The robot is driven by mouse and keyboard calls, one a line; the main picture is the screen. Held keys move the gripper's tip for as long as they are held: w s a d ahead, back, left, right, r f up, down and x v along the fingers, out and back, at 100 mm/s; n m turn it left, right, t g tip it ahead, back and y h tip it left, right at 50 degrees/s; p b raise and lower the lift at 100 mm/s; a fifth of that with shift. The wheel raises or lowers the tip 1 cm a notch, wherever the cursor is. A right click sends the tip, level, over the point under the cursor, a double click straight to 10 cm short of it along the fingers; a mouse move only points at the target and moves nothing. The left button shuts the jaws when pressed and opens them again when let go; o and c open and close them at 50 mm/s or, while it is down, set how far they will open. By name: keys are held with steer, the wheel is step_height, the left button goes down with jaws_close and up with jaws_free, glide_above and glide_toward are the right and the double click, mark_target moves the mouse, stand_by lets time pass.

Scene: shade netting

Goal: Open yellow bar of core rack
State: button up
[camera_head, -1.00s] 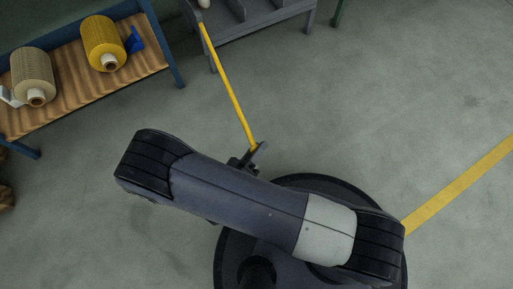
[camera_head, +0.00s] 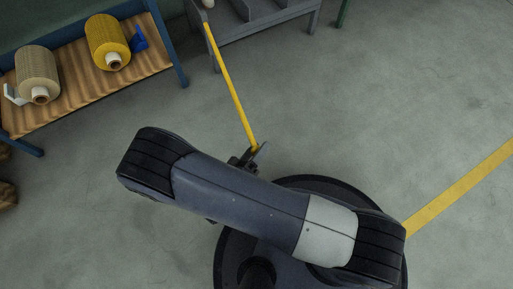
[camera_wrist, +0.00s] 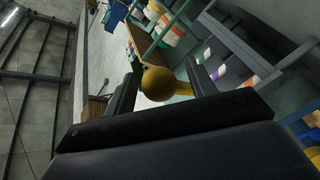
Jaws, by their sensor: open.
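The yellow bar (camera_head: 232,88) runs from the left end of the grey core rack (camera_head: 262,27) at the top of the head view out toward me. It stands swung out from the rack's front. Its near end is at my gripper (camera_head: 254,156), which my arm partly hides. In the wrist view the bar's round yellow end (camera_wrist: 158,84) shows between the two dark fingers of my gripper (camera_wrist: 162,82). The fingers are apart, with visible gaps, so I am not clamped on the bar. Whether one finger touches it, I cannot tell.
A wooden-topped bench (camera_head: 85,90) with a yellow roll (camera_head: 108,40) and a beige roll (camera_head: 38,72) stands at the upper left. A yellow floor stripe (camera_head: 462,187) lies at the right. The grey floor (camera_head: 380,110) right of the bar is clear.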

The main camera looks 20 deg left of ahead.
steer(key=p+v, duration=0.2)
steer(key=v, duration=0.8)
steer(key=shift+s+p, duration=0.4)
steer(key=b+x, duration=0.2)
steer(key=x, duration=0.8)
steer(key=shift+w+f+b, duration=0.1)
steer(key=shift+b, duration=0.3)
steer(key=shift+w+d, duration=0.1)
steer(key=shift+w, duration=0.15)
steer(key=shift+w+d, duration=0.2)
